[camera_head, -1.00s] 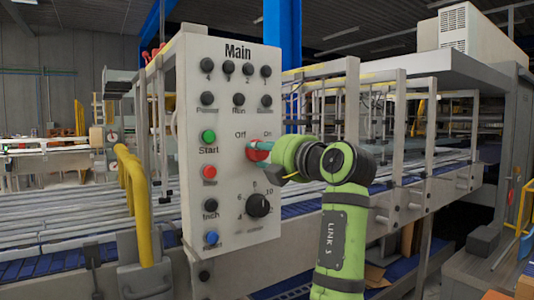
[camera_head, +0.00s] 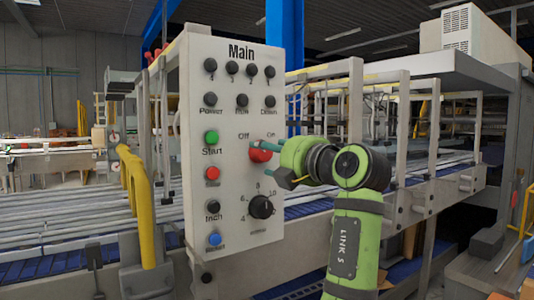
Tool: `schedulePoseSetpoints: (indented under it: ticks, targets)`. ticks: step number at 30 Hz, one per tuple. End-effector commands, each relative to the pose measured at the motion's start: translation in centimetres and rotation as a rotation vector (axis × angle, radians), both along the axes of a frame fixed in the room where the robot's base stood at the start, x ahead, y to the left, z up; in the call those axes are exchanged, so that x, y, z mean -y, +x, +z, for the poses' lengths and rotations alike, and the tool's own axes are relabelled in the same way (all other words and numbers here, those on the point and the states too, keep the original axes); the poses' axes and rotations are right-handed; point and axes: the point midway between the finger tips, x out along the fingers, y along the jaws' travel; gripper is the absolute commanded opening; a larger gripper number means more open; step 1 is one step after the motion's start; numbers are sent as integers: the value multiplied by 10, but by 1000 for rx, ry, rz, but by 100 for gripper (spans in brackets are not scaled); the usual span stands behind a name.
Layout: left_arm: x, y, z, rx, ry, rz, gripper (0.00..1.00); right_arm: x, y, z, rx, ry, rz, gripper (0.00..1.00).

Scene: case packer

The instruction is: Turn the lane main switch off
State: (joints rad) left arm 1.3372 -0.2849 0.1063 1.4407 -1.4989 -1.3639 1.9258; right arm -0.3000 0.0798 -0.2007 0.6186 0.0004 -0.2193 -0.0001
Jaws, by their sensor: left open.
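The lane main switch (camera_head: 258,155) is a red rotary knob on the white panel headed "Main" (camera_head: 225,122). "Off" is printed above its left and "On" above its right. My left gripper (camera_head: 262,164) is open at the knob's right side. One teal finger crosses the knob's upper part and another shows below it. Whether the fingers touch the knob is unclear. The gripper partly covers the knob, and I cannot tell which label it points to. My right gripper is out of view.
A green start button (camera_head: 211,137), red button (camera_head: 212,173) and black numbered dial (camera_head: 261,207) are close to the switch. A yellow curved handle (camera_head: 137,195) stands left of the panel. Conveyor framing (camera_head: 388,120) stands behind and right of my arm.

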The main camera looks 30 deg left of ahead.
Motion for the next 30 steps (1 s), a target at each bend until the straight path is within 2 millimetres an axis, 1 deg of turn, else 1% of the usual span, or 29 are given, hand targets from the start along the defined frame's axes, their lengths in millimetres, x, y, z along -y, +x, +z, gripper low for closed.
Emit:
schedulePoseSetpoints:
  ticks: [1, 6, 9, 13, 18, 30]
  targets:
    - [11, -4, 0, 1, 1, -4, 66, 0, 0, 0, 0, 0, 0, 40]
    - [45, -18, 0, 0, 1, -4, 66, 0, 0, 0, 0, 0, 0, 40]
    - [62, -26, 0, 1, 1, -3, 66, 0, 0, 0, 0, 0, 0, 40]
    - [78, -34, 1, 2, 0, 2, 66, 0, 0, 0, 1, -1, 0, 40]
    - [87, -38, 0, 3, -1, 3, 66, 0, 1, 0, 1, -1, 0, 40]
    - [88, -38, 0, 2, 0, 2, 66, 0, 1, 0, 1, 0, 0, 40]
